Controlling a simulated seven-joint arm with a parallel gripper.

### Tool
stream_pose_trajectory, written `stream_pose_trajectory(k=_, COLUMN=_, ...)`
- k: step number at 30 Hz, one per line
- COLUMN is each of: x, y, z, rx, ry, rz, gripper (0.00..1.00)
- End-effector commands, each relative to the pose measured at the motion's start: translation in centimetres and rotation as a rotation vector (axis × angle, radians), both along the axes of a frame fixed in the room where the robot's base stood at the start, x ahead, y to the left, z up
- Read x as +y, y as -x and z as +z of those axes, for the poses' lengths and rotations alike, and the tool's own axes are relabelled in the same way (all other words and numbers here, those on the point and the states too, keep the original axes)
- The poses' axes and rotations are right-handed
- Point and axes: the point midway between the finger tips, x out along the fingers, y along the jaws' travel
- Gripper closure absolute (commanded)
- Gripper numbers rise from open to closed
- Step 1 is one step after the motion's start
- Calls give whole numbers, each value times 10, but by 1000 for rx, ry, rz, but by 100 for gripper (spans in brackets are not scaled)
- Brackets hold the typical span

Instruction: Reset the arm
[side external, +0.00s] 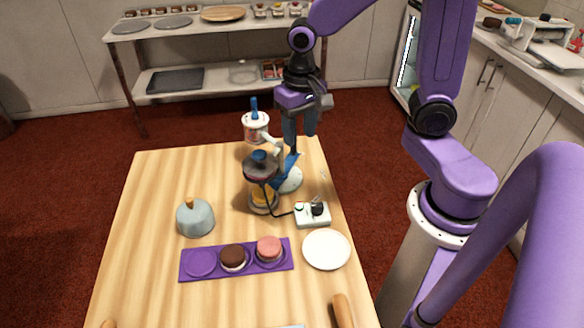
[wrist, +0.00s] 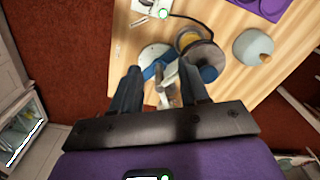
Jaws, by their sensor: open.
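My gripper (side external: 299,125) is at the far right part of the wooden table, pointing down with its fingers apart. In the wrist view my gripper (wrist: 163,84) shows two dark fingers with a gap between them. A white stand with a blue-handled container (side external: 256,126) is just left of and behind the fingers. A turntable-like device with a dark rim and yellow body (side external: 263,196) stands in front of it and also shows in the wrist view (wrist: 187,40). I cannot tell whether the fingers touch the stand.
A purple tray (side external: 190,275) with two small cakes lies nearer. A blue-grey dome (side external: 195,219), a white plate (side external: 326,249) and a corded switch box (side external: 313,214) are also on the wooden table (side external: 150,190). A shelf (side external: 130,29) stands behind.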

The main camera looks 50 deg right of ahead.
Motion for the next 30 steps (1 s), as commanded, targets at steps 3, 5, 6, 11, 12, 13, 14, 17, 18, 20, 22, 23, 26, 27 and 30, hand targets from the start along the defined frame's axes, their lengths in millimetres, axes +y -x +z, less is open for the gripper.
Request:
stream_pose_trajectory(k=3, x=11, y=31, z=8, rx=-8, ry=-1, rz=256, gripper=55)
stream_pose_trajectory(k=5, x=15, y=46, z=10, rx=-8, ry=-1, rz=382, gripper=55)
stream_pose_trajectory(k=6, x=17, y=56, z=12, rx=-10, ry=0, rz=467, gripper=55)
stream_pose_trajectory(k=11, x=21, y=97, z=18, rx=-15, ry=0, rz=805, gripper=55)
stream_pose_trajectory(k=12, x=21, y=107, z=20, rx=-17, ry=0, rz=887, gripper=55)
stream_pose_trajectory(k=13, x=21, y=115, z=20, rx=-19, ry=0, rz=948, gripper=55)
stream_pose_trajectory(k=14, x=20, y=122, z=21, rx=-19, ry=0, rz=1006, gripper=55)
stream_pose_trajectory(k=17, x=18, y=142, z=23, rx=-22, ry=1, rz=1178, gripper=55)
stream_pose_trajectory(k=18, x=16, y=148, z=23, rx=-22, ry=1, rz=1234, gripper=55)
stream_pose_trajectory(k=20, x=15, y=156, z=24, rx=-24, ry=1, rz=1302, gripper=55)
stream_pose_trajectory(k=22, x=14, y=162, z=24, rx=-25, ry=1, rz=1359, gripper=55)
stream_pose_trajectory(k=23, x=13, y=164, z=24, rx=-25, ry=2, rz=1377, gripper=55)
stream_pose_trajectory(k=26, x=12, y=167, z=24, rx=-24, ry=2, rz=1408, gripper=55)
stream_pose_trajectory(k=27, x=12, y=167, z=24, rx=-24, ry=2, rz=1411, gripper=55)
stream_pose_trajectory(k=30, x=12, y=167, z=24, rx=-24, ry=2, rz=1410, gripper=55)
